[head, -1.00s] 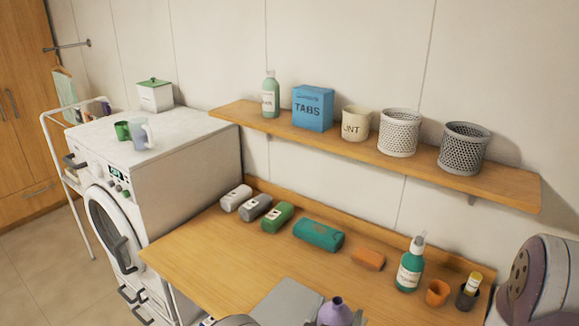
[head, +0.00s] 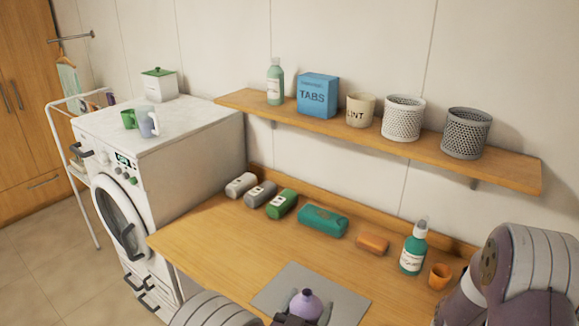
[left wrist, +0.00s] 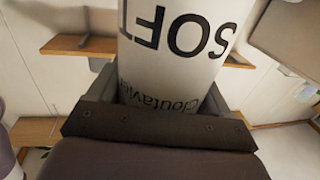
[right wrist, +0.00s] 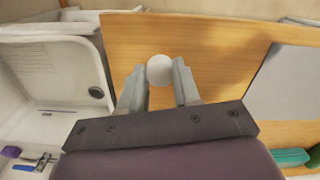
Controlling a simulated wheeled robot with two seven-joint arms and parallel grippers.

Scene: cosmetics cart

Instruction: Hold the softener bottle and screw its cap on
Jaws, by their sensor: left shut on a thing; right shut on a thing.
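In the left wrist view the bottle's white label (left wrist: 185,45) with dark SOFT lettering fills the space between the jaws. My right gripper (right wrist: 159,75) is shut on a round white cap (right wrist: 160,69), seen in the right wrist view between its fingertips. The right gripper itself is out of the head view; only my right arm shows at the right. The cap appears apart from the bottle.
A grey mat (head: 275,292) lies on the wooden counter (head: 215,242). Several packs and a pump bottle (head: 413,250) line the back, with an orange cup (head: 440,276) beside my right arm. A shelf (head: 455,165) hangs above. The left part of the counter is clear.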

